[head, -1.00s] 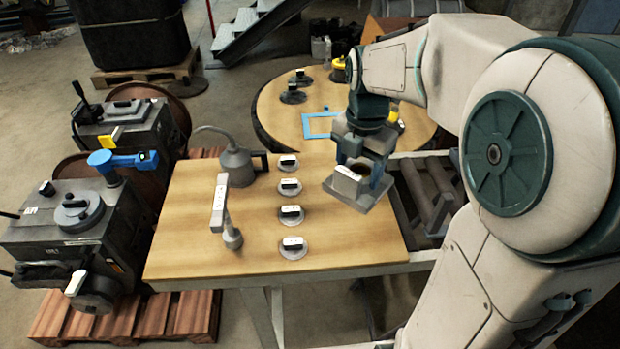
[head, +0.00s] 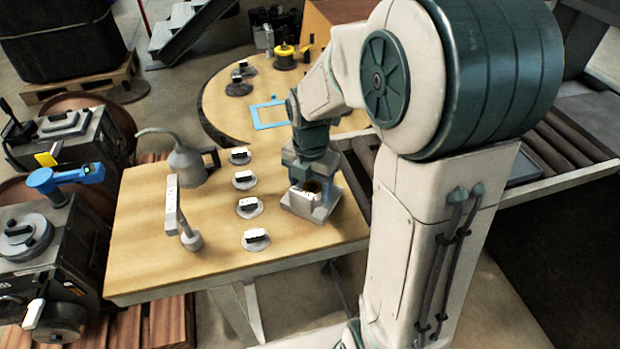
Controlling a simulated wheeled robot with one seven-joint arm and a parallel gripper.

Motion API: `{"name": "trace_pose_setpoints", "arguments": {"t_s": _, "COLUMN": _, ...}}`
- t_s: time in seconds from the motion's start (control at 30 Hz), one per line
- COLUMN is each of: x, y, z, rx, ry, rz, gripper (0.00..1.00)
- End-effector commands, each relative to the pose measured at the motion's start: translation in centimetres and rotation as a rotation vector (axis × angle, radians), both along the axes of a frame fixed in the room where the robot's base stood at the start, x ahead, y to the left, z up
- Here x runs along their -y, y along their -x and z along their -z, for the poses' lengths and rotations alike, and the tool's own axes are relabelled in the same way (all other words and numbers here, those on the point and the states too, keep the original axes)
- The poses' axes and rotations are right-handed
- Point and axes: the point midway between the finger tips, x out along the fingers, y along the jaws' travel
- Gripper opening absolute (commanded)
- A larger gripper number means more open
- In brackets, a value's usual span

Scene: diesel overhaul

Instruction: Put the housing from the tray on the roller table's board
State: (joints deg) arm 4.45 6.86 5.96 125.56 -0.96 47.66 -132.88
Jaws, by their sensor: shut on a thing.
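The grey housing (head: 301,204), with a flat square base and a raised body, is in my gripper (head: 313,181) in the head view. My gripper points down and is shut on the housing's upper part. The housing is over the right part of the wooden board (head: 220,268) on the roller table, inside the board's right edge. I cannot tell whether its base touches the wood. A flat grey tray (head: 525,166) lies on the rollers at the right, partly hidden by my arm; its visible part looks empty.
Several round discs with white-and-black tops stand in a row left of the housing, the nearest one (head: 256,239) at the front. A round table (head: 216,105) with a blue frame (head: 269,124) is behind.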

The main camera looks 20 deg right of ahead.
Motion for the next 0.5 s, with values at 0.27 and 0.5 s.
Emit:
{"name": "trace_pose_setpoints", "arguments": {"t_s": 0.27, "x": 0.00, "y": -0.10, "z": 0.11, "rx": 0.004, "ry": 0.000, "rz": 0.000, "gripper": 0.06}}
{"name": "trace_pose_setpoints", "arguments": {"t_s": 0.5, "x": 0.00, "y": -0.01, "z": 0.24, "rx": 0.000, "ry": 0.000, "rz": 0.000, "gripper": 0.83}}
